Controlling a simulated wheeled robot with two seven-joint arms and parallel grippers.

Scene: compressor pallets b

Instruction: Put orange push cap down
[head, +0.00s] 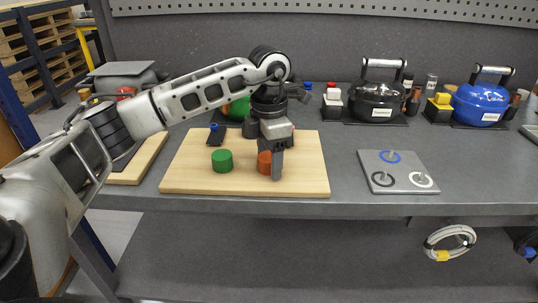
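The orange push cap (264,163) stands upright on the wooden board (230,187), toward its right side. My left gripper (272,170) points straight down at the cap, and a finger covers the cap's right part. The cap seems to be between the fingers, at board level. The far finger is hidden, so I cannot tell whether the fingers press on the cap. My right gripper is not in view.
A green cap (222,160) stands on the board left of the orange one. A grey plate (397,172) with several rings lies to the right. Black (376,101) and blue (480,103) compressors stand behind. The bench between board and plate is clear.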

